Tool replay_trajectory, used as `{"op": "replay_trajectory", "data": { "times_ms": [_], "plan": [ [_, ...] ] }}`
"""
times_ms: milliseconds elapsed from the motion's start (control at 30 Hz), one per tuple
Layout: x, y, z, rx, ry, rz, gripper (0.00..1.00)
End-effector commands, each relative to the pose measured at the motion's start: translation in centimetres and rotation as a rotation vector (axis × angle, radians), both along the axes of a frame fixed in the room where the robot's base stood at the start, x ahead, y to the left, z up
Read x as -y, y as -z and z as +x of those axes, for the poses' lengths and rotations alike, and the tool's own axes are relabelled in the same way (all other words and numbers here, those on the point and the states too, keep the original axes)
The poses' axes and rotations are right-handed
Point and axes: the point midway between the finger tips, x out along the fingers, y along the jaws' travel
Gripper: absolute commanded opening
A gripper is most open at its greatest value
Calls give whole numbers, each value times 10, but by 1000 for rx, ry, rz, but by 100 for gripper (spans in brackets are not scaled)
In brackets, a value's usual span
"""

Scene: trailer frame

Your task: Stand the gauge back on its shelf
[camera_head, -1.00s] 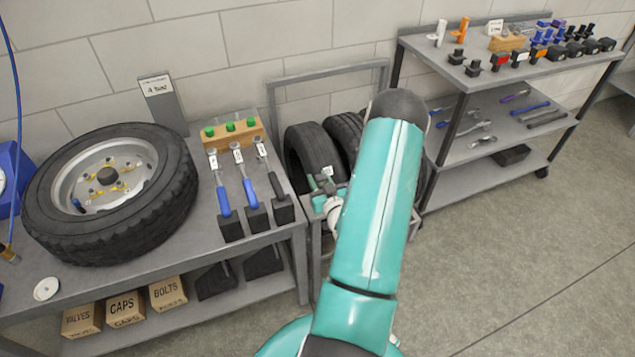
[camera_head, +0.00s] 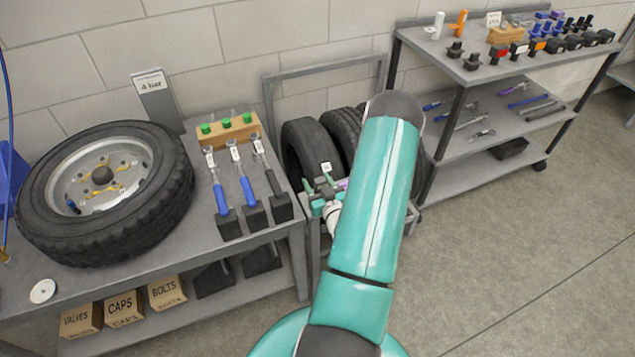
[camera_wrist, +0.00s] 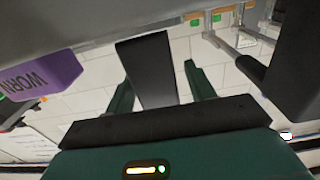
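Several slim tools with pale heads and blue or black handles (camera_head: 243,190) lean in dark blocks at the bench's right side; I cannot tell which thing is the gauge. A white round disc (camera_head: 43,291) lies at the bench's front left. My gripper (camera_head: 323,188) is low by the tyre cart, just right of the bench and partly hidden by my arm. In the wrist view its two green fingers (camera_wrist: 160,85) are apart. A dark flat plate (camera_wrist: 148,65) shows between them, with gaps at its sides; I see no grip on it. A purple block marked WORN (camera_wrist: 42,78) is to the left.
A tyre on a rim (camera_head: 105,190) fills the bench's left. A "4 bar" sign (camera_head: 152,88) stands behind it. Tyres (camera_head: 309,150) stand in a grey cart. A tool shelf (camera_head: 440,72) is at the right. Floor at the lower right is clear.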

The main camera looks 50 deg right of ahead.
Motion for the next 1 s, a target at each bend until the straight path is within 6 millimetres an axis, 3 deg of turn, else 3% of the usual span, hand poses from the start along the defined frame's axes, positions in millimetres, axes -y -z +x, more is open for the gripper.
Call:
{"op": "replay_trajectory", "data": {
  "times_ms": [267,700,1000],
  "plan": [
    [-3,-3,-5,-2,0,1,54],
    [-48,-2,-80,-2,1,3,54],
    [-60,-3,-102,0,1,0,54]
  ]
}}
